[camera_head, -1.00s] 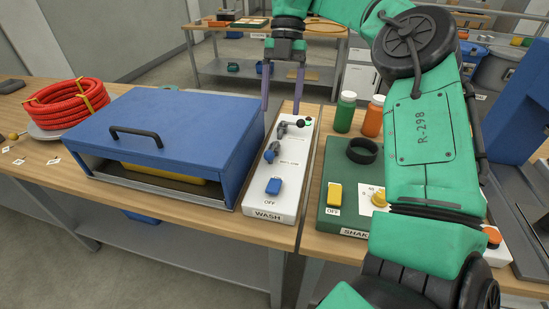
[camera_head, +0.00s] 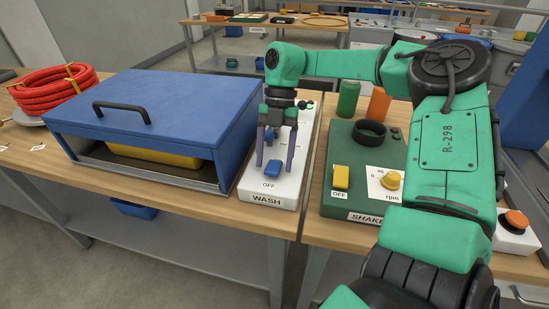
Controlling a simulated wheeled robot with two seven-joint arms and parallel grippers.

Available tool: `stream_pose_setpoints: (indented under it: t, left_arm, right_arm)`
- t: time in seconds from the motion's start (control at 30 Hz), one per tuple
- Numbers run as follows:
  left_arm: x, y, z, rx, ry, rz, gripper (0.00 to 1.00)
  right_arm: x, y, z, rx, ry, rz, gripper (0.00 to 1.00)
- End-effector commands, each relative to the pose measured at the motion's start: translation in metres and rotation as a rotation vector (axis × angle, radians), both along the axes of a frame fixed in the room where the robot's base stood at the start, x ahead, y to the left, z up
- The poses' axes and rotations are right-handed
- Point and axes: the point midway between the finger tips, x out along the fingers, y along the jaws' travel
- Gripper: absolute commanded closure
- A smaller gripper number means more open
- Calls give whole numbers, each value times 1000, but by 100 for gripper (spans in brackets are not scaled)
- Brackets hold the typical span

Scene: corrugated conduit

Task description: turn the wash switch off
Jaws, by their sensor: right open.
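The white wash panel (camera_head: 287,188) stands on the bench, with a "WASH" label at its front and an "OFF" mark just in front of its blue rocker switch (camera_head: 273,168). My right gripper (camera_head: 274,166) points down over the panel, its two purple fingers apart, one on each side of the blue switch in the picture. Whether the fingers touch the switch or the panel I cannot tell. The gripper hides part of the panel's knobs and valves behind it. My left gripper is not in view.
A blue-lidded box (camera_head: 165,105) with a yellow item (camera_head: 152,155) inside stands close at the left. The green shaker (camera_head: 352,197), with a yellow switch and knob, stands at the right. Green (camera_head: 348,98) and orange (camera_head: 379,104) bottles stand behind it. A red hose coil (camera_head: 52,90) lies far left.

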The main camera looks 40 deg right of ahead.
Motion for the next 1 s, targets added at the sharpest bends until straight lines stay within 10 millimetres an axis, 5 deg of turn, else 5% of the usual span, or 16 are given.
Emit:
stream_pose_setpoints:
  t: [0.23, 0.43, 0.73, 1.0]
  left_arm:
    - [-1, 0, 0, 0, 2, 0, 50]
    - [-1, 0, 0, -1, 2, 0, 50]
    - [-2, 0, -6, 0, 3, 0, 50]
    - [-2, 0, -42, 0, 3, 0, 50]
  right_arm:
    - [-1, 0, -2, 0, 0, 0, 28]
    - [0, 0, -2, 0, 0, 0, 100]
    - [-2, 4, -1, -89, -64, 5, 100]
    - [-6, 10, -5, -317, -223, 3, 100]
